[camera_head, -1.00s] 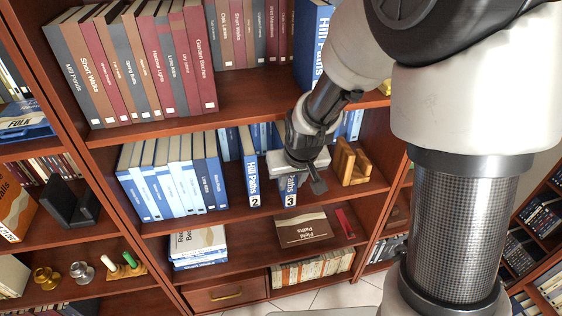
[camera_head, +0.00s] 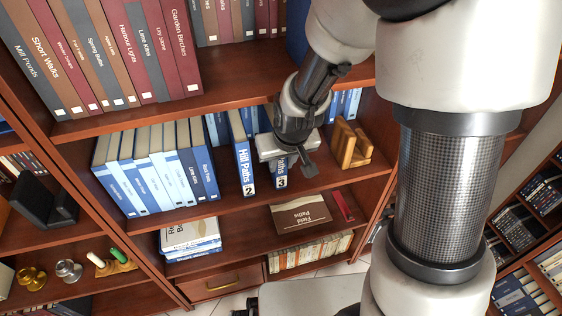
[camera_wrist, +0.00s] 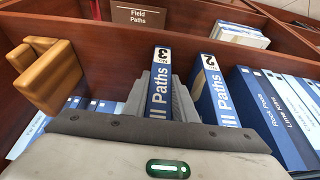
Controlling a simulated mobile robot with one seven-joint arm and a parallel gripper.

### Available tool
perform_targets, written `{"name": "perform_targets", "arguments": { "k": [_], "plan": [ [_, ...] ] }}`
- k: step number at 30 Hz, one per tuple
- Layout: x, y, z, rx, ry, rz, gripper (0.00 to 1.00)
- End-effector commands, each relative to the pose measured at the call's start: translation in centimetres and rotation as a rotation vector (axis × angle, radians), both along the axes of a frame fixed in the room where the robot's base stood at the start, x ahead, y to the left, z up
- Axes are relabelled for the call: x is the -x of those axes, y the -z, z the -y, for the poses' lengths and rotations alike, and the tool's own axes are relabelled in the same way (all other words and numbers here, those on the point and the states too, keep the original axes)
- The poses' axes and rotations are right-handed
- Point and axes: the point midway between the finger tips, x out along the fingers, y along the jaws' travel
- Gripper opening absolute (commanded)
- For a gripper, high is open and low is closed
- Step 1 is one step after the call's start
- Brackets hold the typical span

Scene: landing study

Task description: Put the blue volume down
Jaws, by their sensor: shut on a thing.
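The blue volume (camera_head: 281,172), Hill Paths 3, stands upright at the middle shelf, spine outward. My gripper (camera_head: 286,155) is shut on it from the front and covers its upper spine. In the wrist view the blue volume (camera_wrist: 160,82) shows between the grey fingers (camera_wrist: 160,100). I cannot tell whether its lower end touches the shelf board. Hill Paths 2 (camera_head: 244,165) stands to its left with a narrow gap; in the wrist view Hill Paths 2 (camera_wrist: 214,92) is on the right.
A row of blue books (camera_head: 160,170) fills the shelf's left part. A wooden bookend (camera_head: 349,143) stands to the right, with a bare stretch between. More blue books stand behind. The shelf above (camera_head: 230,96) is close over my gripper. A brown Field Paths book (camera_head: 300,213) lies below.

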Motion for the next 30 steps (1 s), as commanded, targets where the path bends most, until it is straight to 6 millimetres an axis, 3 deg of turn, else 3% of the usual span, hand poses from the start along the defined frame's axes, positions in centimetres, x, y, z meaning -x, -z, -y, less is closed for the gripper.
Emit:
{"name": "perform_targets", "arguments": {
  "k": [3,4,7,15,20,30],
  "plan": [
    [-0.2,0.3,0.0,-0.001,0.0,0.005,0.0],
    [0.0,0.4,0.0,0.0,0.0,0.0,0.27],
    [0.0,0.3,0.0,0.0,0.0,0.0,0.43],
    [0.0,0.3,0.0,0.0,0.0,0.0,0.44],
    [0.2,-0.8,0.0,0.0,0.0,0.002,0.44],
    [2.8,-7.5,0.5,-0.001,0.0,0.005,0.44]
  ]
}}
